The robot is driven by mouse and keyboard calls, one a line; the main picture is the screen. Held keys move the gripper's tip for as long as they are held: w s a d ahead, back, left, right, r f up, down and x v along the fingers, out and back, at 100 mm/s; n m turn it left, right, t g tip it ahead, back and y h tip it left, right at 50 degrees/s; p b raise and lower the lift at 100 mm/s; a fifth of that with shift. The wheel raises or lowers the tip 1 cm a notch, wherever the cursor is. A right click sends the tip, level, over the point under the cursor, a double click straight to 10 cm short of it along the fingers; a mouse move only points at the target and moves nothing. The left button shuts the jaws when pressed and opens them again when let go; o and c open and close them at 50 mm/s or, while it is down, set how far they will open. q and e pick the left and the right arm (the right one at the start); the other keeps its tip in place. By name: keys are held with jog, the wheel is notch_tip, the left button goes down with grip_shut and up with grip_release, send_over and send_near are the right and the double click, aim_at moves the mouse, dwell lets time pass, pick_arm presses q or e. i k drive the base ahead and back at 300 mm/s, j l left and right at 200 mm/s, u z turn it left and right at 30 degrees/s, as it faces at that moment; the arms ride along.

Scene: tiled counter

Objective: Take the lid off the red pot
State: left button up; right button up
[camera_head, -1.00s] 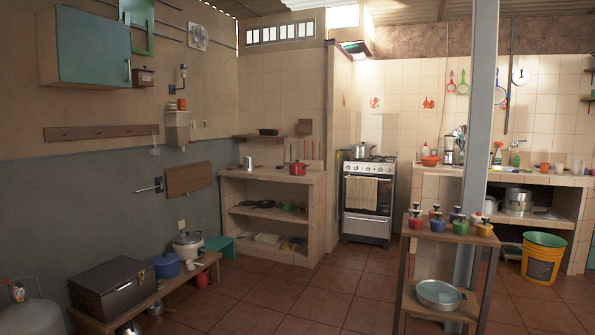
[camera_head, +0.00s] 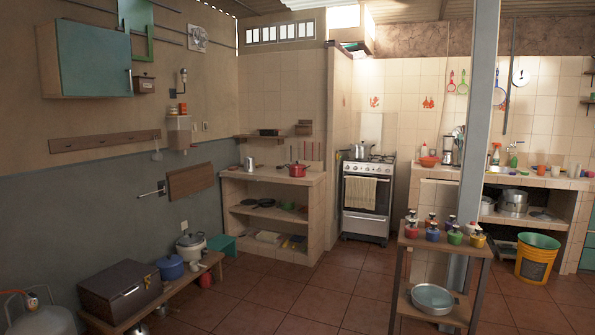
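A small red pot (camera_head: 298,170) with its lid on sits on the tiled counter (camera_head: 262,176) at the centre left, some way off across the room. Its handle points to the left. Neither of my grippers nor my arms is in view.
A stove (camera_head: 367,197) with a steel pot stands right of the counter. A wooden stand (camera_head: 437,245) with several small colored pots is at the front right beside a grey post (camera_head: 477,130). A low bench (camera_head: 160,297) runs along the left wall. The red tile floor (camera_head: 300,280) between is clear.

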aim_at(298, 164)
jog(key=i+u, duration=0.25)
jog(key=i, duration=4.45)
jog(key=i+j+z, duration=0.1)
jog(key=i+z, duration=0.15)
jog(key=i, duration=0.25)
jog(key=i+j+z, duration=0.25)
jog(key=i, duration=0.2)
jog(key=i+j+z, duration=0.25)
jog(key=i, duration=0.25)
